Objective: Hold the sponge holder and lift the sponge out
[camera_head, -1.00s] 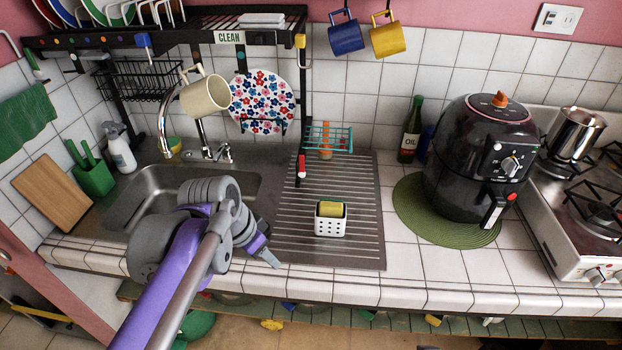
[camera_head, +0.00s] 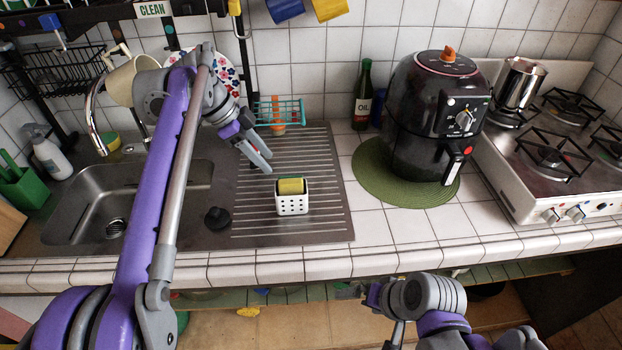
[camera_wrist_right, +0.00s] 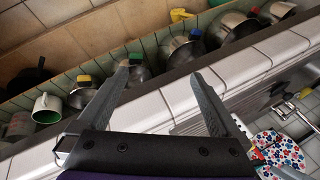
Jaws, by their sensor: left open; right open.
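The sponge holder (camera_head: 292,204) is a white box with holes, standing upright on the ribbed drainboard in the head view. A yellow sponge with a green layer (camera_head: 291,186) sits in it and sticks out of the top. My left gripper (camera_head: 262,161) is open and empty, above and just left of the holder, pointing down and right. My right gripper (camera_head: 385,330) is low in the head view, in front of the counter, well short of the holder. In the right wrist view its fingers (camera_wrist_right: 162,85) are apart with nothing between them. Neither holder nor sponge shows clearly there.
The sink (camera_head: 130,205) lies left of the drainboard, with a black plug (camera_head: 217,218) between. A teal rack (camera_head: 278,111) stands behind the holder. A black air fryer (camera_head: 435,120) on a green mat (camera_head: 372,181) is to the right. Pots (camera_wrist_right: 181,50) sit on a low shelf below.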

